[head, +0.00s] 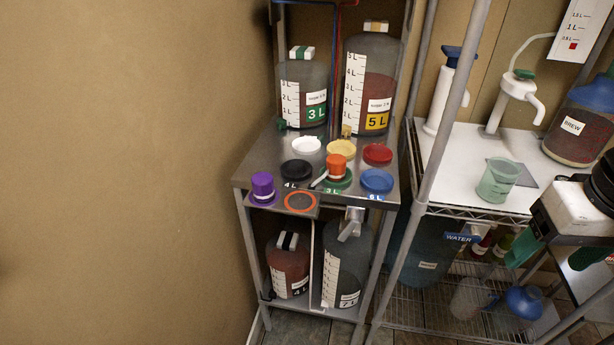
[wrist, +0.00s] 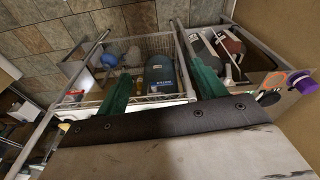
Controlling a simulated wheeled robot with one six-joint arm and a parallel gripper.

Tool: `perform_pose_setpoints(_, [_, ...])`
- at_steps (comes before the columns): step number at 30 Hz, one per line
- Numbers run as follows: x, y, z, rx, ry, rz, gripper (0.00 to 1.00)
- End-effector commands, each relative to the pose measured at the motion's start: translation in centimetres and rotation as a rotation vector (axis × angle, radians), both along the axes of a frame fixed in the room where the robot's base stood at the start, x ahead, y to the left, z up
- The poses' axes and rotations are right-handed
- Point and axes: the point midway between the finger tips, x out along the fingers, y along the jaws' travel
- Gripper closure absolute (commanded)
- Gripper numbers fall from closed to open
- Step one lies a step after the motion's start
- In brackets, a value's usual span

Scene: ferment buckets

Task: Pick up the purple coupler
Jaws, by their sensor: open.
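The purple coupler (head: 262,188) stands upright on the front left corner of the steel stand in the head view. It shows at the right edge of the wrist view (wrist: 302,84), beside the orange ring. My gripper (head: 522,250) is at the right of the head view, well apart from the coupler. In the wrist view its two green fingers (wrist: 160,88) are spread wide with nothing between them, and the coupler lies to the right of both.
An orange coupler (head: 336,167) stands among several coloured lids on the stand (head: 250,165). Bottles marked 3 L (head: 303,85) and 5 L (head: 369,85) stand behind. A rack post (head: 450,100) rises between stand and white shelf, which holds a green beaker (head: 497,180).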

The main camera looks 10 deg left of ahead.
Motion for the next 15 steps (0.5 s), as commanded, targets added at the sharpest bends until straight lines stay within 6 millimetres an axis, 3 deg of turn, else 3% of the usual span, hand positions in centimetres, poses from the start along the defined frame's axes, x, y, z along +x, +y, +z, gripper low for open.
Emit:
perform_pose_setpoints(5, [7.6, 2.4, -1.6, -0.035, -0.154, 0.118, 0.31])
perform_pose_setpoints(8, [13.3, 5.9, -3.0, -0.036, -0.297, 0.227, 0.31])
perform_pose_setpoints(12, [19.6, 13.3, -5.1, 0.018, -0.503, 0.402, 0.31])
perform_pose_setpoints(15, [22.3, 19.8, -6.7, 0.099, -0.638, 0.533, 0.31])
